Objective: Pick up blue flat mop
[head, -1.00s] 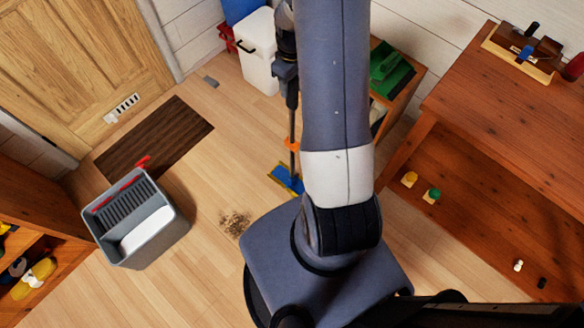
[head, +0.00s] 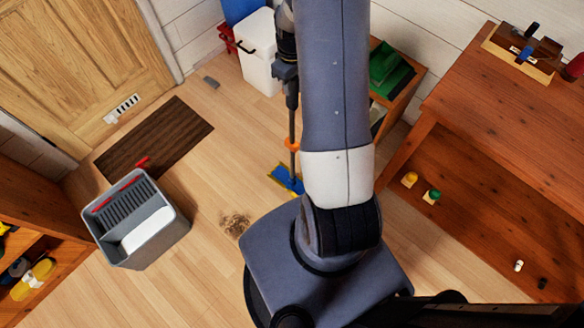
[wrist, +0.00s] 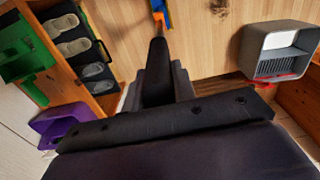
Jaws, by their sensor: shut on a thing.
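The blue flat mop has a blue and yellow head (head: 287,180) low over the floor; I cannot tell whether it touches. Its dark handle (head: 292,118) rises upright with an orange collar (head: 291,145). My gripper (head: 286,72) is shut on the upper handle, partly hidden behind my arm. In the wrist view the mop head (wrist: 165,16) shows at the top edge, beyond my gripper (wrist: 157,75). The grip itself is mostly hidden there.
A grey mop bucket (head: 150,240) stands left, near a dark mat (head: 155,142). A dirt patch (head: 235,223) lies on the floor. A white bin (head: 257,58) is behind the gripper, and a wooden bench (head: 480,200) stands right. Floor between bucket and mop is mostly clear.

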